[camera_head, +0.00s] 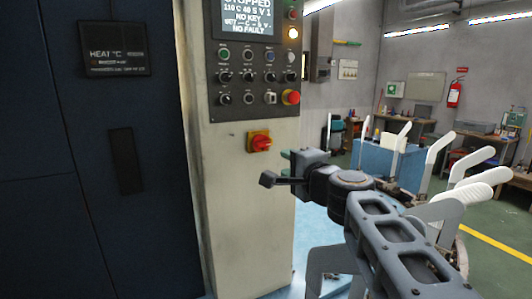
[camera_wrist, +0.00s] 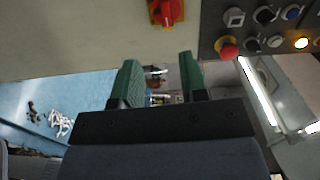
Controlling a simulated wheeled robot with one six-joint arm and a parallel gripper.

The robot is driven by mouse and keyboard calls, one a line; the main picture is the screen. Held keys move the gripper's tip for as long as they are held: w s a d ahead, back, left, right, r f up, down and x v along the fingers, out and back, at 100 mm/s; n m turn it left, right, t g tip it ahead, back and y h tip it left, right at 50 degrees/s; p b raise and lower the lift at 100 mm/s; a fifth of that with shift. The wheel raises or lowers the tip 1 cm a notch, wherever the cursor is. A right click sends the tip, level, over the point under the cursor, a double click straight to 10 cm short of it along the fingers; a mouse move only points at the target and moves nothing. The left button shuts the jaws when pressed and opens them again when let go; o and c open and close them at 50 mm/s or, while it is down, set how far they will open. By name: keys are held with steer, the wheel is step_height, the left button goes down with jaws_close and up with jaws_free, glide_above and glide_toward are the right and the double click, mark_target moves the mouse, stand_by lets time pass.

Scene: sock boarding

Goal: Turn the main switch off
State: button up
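The main switch (camera_head: 259,142) is a red rotary handle on a yellow plate, low on the cream column below the control panel. It also shows at the top of the wrist view (camera_wrist: 166,12), upside down. My gripper (camera_wrist: 160,80) has two green fingers held wide apart with nothing between them. In the head view my gripper (camera_head: 286,163) is beside the column, to the right of and a little below the switch, not touching it. The fingers are small and partly hidden there.
The control panel (camera_head: 246,95) above the switch has knobs, buttons and a red emergency stop (camera_head: 291,97). Its screen (camera_head: 246,17) reads STOPPED. A dark cabinet (camera_head: 95,200) stands left. White sock boards (camera_head: 436,150) stand right, around my arm.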

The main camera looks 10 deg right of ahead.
mark_target(265, 145)
steer(key=shift+m, duration=0.3)
steer(key=x, duration=0.9)
steer(key=p+x, duration=0.1)
steer(key=x, duration=0.3)
steer(key=shift+w+d+r, duration=0.3)
steer(key=shift+w+r, duration=0.1)
steer(key=shift+w, duration=0.05)
steer(key=shift+c, duration=0.4)
jaws_close()
